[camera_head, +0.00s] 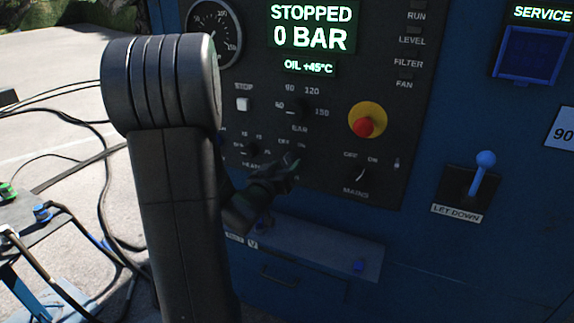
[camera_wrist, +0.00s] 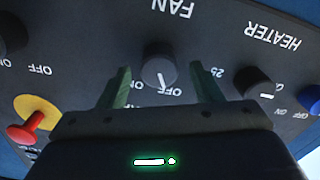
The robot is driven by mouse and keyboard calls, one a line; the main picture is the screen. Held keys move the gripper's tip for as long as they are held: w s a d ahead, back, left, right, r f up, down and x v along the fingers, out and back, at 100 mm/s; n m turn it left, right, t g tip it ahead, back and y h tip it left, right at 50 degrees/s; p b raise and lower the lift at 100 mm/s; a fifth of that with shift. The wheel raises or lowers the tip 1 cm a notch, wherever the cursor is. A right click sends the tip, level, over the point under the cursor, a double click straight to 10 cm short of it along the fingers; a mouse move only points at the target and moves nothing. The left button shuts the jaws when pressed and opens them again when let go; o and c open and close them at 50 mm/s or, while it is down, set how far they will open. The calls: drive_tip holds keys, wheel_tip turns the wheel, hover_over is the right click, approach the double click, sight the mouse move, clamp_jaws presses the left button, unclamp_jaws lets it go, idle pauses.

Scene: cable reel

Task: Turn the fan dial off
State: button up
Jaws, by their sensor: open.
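The fan dial (camera_wrist: 158,66) is a round dark knob with a white pointer line, under the upside-down FAN lettering in the wrist view. Its pointer slants down and slightly right, close to the OFF mark. My gripper (camera_wrist: 161,78) is open, with one finger on each side of the dial. Gaps show between the fingers and the knob, so it is not clamped. In the head view my gripper (camera_head: 284,172) is at the lower panel, below the OFF and ON marks. It largely hides the fan dial there.
The heater dial (camera_wrist: 253,82) is close beside one finger. The mains dial (camera_head: 360,175) and the red emergency button (camera_head: 363,127) are to the right in the head view. A blue-knobbed let-down lever (camera_head: 484,165) sticks out further right. A blue ledge (camera_head: 325,248) lies below.

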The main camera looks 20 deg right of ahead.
drive_tip(key=v, duration=1.1)
drive_tip(key=shift+s+a+b, duration=0.25)
drive_tip(key=shift+a+b, duration=0.05)
drive_tip(key=p+x, duration=0.1)
drive_tip(key=x, duration=1.2)
drive_tip(key=shift+w+d, duration=0.25)
drive_tip(key=shift+d, duration=0.1)
